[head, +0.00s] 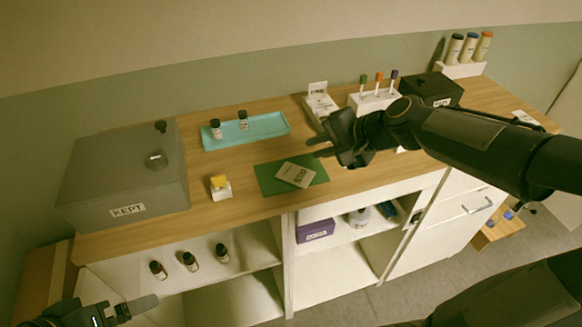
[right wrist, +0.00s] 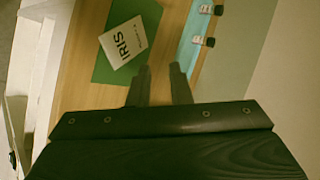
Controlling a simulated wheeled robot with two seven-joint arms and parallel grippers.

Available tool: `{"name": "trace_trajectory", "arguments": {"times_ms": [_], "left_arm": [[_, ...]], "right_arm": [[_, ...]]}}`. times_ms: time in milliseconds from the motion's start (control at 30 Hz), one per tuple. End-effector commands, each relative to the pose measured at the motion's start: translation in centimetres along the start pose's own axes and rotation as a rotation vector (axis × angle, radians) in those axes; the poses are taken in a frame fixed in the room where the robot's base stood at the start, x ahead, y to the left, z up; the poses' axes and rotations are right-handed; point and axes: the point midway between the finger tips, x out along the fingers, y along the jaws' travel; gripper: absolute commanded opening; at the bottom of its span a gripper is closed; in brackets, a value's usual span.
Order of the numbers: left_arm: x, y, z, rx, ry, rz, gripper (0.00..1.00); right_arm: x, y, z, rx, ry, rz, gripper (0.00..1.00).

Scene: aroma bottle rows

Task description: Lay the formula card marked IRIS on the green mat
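The card marked IRIS (head: 295,174) lies tilted at an angle on the green mat (head: 268,183), its lower edge near the mat's front edge. The card (right wrist: 122,42) and the mat (right wrist: 106,74) also show in the right wrist view, where IRIS reads clearly. My right gripper (head: 322,146) is above the counter just behind and right of the mat, apart from the card. Its two fingers (right wrist: 160,85) are spread with nothing between them. My left gripper (head: 133,308) is at the lower left, in front of the cabinet; its finger opening is unclear.
A teal tray (head: 270,127) with two bottles stands behind the mat. A grey box labelled KEPT (head: 100,190) fills the left end. A yellow-topped block (head: 220,187) sits left of the mat. White racks (head: 372,101) and a black box (head: 435,90) stand to the right.

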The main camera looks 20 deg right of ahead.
Motion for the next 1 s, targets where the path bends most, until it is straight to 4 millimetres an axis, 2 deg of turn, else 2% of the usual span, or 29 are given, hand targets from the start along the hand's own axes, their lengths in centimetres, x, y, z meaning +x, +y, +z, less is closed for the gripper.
{"name": "trace_trajectory", "arguments": {"times_ms": [33,200,300,500,600,667,767,900,1000], "left_arm": [[-1.5,0.7,-0.8,0.000,0.000,0.000,1.00],[-3.5,1.6,-1.8,0.000,0.001,0.000,1.00],[-3.9,1.8,-2.0,0.000,0.001,0.000,1.00],[-3.6,1.6,-1.8,0.000,0.000,0.000,1.00],[-3.6,1.6,-1.8,0.000,0.000,0.000,1.00],[-3.6,1.6,-1.8,0.000,0.000,0.000,1.00],[-3.6,1.6,-1.8,0.000,0.000,0.000,1.00],[-3.6,1.6,-1.8,0.000,0.000,0.000,1.00],[-3.6,1.6,-1.8,0.000,0.000,0.000,1.00]], "right_arm": [[-1.5,-1.3,0.0,0.000,0.001,-0.001,0.18],[-4.2,-3.1,0.0,0.001,0.000,-0.001,0.18],[-4.8,-3.3,0.0,0.001,0.000,0.000,0.18],[-4.7,-3.1,0.0,0.000,-0.001,0.001,0.18],[-5.4,-2.6,0.9,-0.038,-0.004,0.009,0.18],[-6.4,-1.9,2.2,-0.099,-0.010,0.023,0.18],[-8.8,0.6,5.5,-0.256,-0.023,0.065,0.18],[-11.4,5.5,10.2,-0.500,-0.045,0.151,0.18],[-12.5,8.7,12.4,-0.639,-0.055,0.209,0.18]]}}
